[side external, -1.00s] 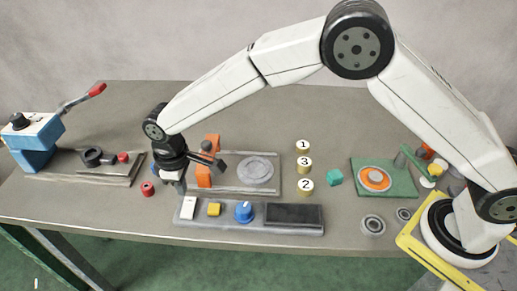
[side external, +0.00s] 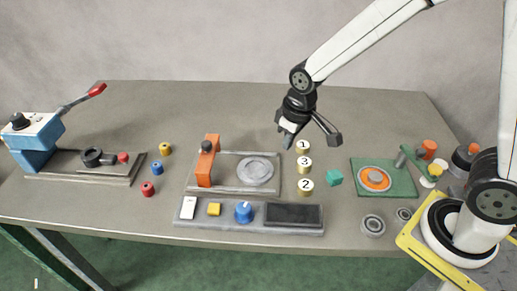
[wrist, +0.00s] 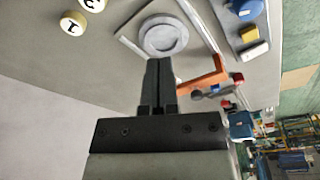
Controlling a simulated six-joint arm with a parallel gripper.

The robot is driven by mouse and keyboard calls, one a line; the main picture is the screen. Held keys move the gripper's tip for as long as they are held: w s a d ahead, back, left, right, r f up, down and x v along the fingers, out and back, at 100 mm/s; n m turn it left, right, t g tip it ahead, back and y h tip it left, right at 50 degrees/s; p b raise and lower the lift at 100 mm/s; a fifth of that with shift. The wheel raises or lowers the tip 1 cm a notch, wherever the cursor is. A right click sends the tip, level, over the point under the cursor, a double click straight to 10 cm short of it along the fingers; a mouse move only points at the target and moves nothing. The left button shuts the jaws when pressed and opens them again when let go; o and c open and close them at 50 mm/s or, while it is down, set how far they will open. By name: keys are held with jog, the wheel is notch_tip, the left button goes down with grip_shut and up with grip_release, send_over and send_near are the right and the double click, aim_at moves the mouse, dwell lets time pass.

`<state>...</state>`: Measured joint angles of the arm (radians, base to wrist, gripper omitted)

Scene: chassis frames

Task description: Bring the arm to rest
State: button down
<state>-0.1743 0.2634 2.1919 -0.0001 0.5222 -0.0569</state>
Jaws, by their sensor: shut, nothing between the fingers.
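My gripper (side external: 288,140) is in the air above the back middle of the table, just left of the brass cylinder marked 1 (side external: 303,147). Its fingers are together with nothing between them. In the wrist view my gripper (wrist: 158,62) also shows closed fingers, with the grey round plate (wrist: 163,36) beyond them. My arm reaches in from the upper right.
Cylinders marked 3 (side external: 305,165) and 2 (side external: 306,187) stand below cylinder 1. An orange-handled fixture (side external: 207,162) and a control panel (side external: 270,228) lie left and front. A teal block (side external: 335,177) and green board (side external: 398,188) are right. The back left table (side external: 190,110) is clear.

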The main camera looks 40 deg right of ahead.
jog(key=s+d+m, duration=0.2)
jog(key=s+d, duration=0.4)
jog(key=s, duration=0.3)
jog(key=shift+d+f+m+t, duration=0.15)
jog(key=shift+d+m+t, duration=0.15)
jog(key=shift+t, duration=0.1)
jog(key=shift+s, duration=0.1)
dwell(0.3)
